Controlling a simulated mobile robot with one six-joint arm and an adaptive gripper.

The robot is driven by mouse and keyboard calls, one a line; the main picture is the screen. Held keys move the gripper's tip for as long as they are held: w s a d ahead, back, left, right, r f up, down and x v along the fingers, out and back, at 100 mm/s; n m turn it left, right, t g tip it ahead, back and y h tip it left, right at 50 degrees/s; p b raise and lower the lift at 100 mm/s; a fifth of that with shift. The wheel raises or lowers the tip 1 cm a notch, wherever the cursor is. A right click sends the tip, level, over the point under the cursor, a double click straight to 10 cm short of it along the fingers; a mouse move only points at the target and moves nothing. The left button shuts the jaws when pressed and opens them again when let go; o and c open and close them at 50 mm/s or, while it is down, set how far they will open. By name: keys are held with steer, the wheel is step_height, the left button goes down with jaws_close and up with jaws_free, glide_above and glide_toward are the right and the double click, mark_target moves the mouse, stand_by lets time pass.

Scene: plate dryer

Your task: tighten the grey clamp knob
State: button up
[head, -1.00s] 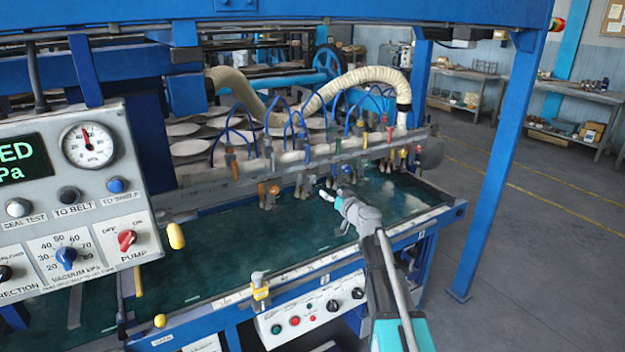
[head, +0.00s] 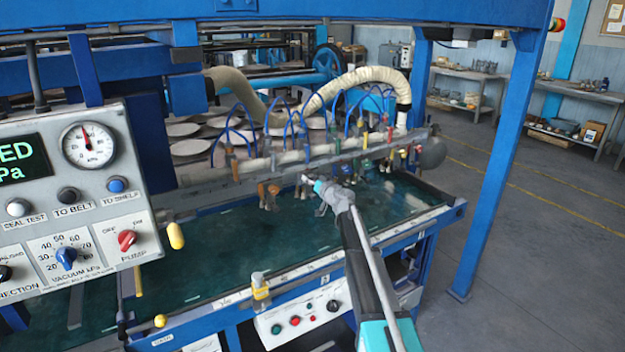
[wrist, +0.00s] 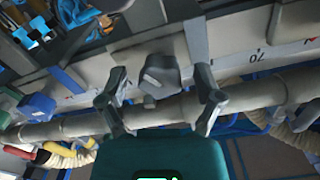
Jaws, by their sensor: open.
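The grey clamp knob (wrist: 158,72) shows in the middle of the wrist view, against a pale rail with printed marks. My gripper (wrist: 161,80) is open, with one finger on each side of the knob in the picture. A gap shows between each finger and the knob. I cannot tell how deep the knob sits between the fingers. In the head view my gripper (head: 312,184) is at the suction-cup bar (head: 285,160), above the dark green belt. The knob cannot be made out there; my gripper and the fittings crowd that spot.
Several blue hoses (head: 291,125) and orange and brown cup fittings (head: 268,192) crowd the bar around my gripper. A ribbed cream hose (head: 355,77) arches behind. The green belt (head: 240,245) below is clear. A control panel (head: 75,200) stands at left, and a blue post (head: 505,150) at right.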

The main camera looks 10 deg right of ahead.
steer(key=shift+w, duration=0.1)
steer(key=c, duration=1.2)
steer(key=shift+o, duration=0.2)
steer(key=shift+m, duration=0.4)
steer(key=m, duration=1.8)
steer(key=shift+f, duration=0.15)
steer(key=m, duration=0.5)
